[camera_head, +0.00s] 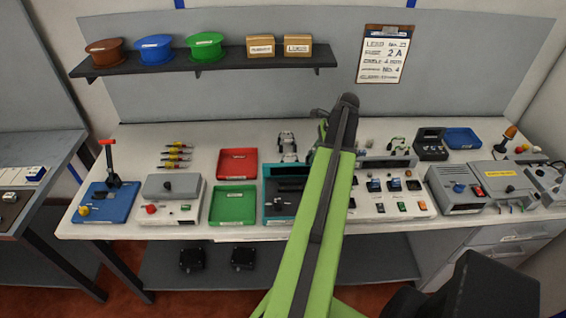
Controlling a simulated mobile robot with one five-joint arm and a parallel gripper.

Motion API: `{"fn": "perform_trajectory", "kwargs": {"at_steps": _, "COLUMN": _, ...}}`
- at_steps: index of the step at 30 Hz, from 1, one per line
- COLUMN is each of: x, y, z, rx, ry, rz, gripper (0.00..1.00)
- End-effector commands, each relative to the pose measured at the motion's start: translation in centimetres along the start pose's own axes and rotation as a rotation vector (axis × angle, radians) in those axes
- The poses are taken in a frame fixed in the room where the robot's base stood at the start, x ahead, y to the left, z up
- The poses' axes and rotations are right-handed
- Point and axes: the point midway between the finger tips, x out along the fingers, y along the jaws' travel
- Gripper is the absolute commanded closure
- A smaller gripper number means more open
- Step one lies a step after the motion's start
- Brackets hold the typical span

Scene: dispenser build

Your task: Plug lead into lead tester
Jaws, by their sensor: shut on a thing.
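My green arm (320,220) reaches up the middle of the picture over the bench, and its dark far end (346,104) stands before the back panel. My gripper cannot be made out; the arm hides it and whatever it holds. No lead can be made out with certainty. No box is readable as the lead tester. Candidates are a grey box with a blue knob and red switch (455,190), a grey box with a yellow mark (504,185) on the right, and a grey box with a red button (172,198) on the left.
A red tray (237,163) and green tray (233,205) lie left of my arm. A blue base with a red-handled lever (108,165) stands far left. A white panel of coloured parts (400,210) lies right of my arm. A clipboard (384,55) headed "LEAD" hangs behind.

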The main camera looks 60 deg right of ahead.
Motion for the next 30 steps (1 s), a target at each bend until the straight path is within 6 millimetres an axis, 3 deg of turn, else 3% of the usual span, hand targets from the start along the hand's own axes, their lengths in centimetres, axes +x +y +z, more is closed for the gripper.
{"fn": "perform_trajectory", "kwargs": {"at_steps": 7, "x": 0.2, "y": 1.3, "z": 0.3, "rx": 0.034, "ry": 0.001, "rz": -0.011, "gripper": 1.00}}
{"fn": "perform_trajectory", "kwargs": {"at_steps": 12, "x": 2.5, "y": 4.2, "z": 4.4, "rx": 0.033, "ry": 0.000, "rz": -0.012, "gripper": 1.00}}
{"fn": "perform_trajectory", "kwargs": {"at_steps": 18, "x": 4.3, "y": 5.3, "z": 8.0, "rx": -0.010, "ry": 0.000, "rz": 0.005, "gripper": 1.00}}
{"fn": "perform_trajectory", "kwargs": {"at_steps": 30, "x": 5.9, "y": 5.2, "z": 7.3, "rx": -0.012, "ry": 0.000, "rz": 0.006, "gripper": 1.00}}
